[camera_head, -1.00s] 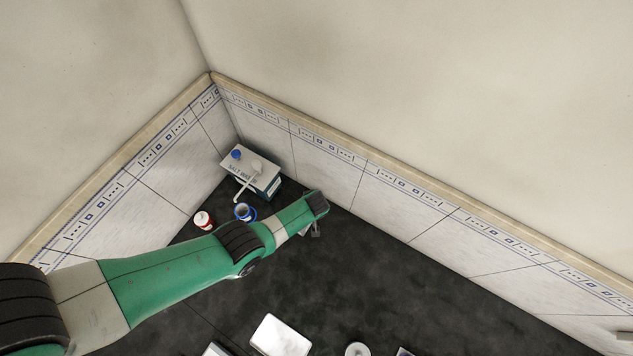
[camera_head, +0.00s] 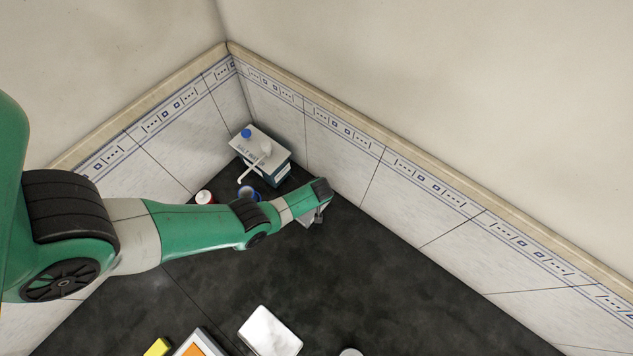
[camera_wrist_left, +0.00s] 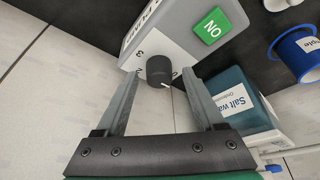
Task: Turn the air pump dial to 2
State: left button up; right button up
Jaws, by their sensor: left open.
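The air pump (camera_wrist_left: 172,38) is a light grey box with a green ON button (camera_wrist_left: 211,27). Its black round dial (camera_wrist_left: 158,71) faces my left wrist camera, with printed numbers around it and a white pointer mark towards its lower right. My left gripper (camera_wrist_left: 162,76) is open, one finger on each side of the dial; I cannot tell whether either touches it. In the head view the gripper (camera_head: 318,213) is above the pump, which shows only as a grey bit (camera_head: 306,219) behind the arm. My right gripper is out of view.
A salt water box (camera_head: 262,155) with a blue cap and white spout stands in the corner. A white block (camera_head: 269,331) lies nearer on the dark bench. The tiled wall (camera_head: 340,160) is close behind the gripper.

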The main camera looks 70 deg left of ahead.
pick_arm(q)
grip_shut()
dwell(0.4)
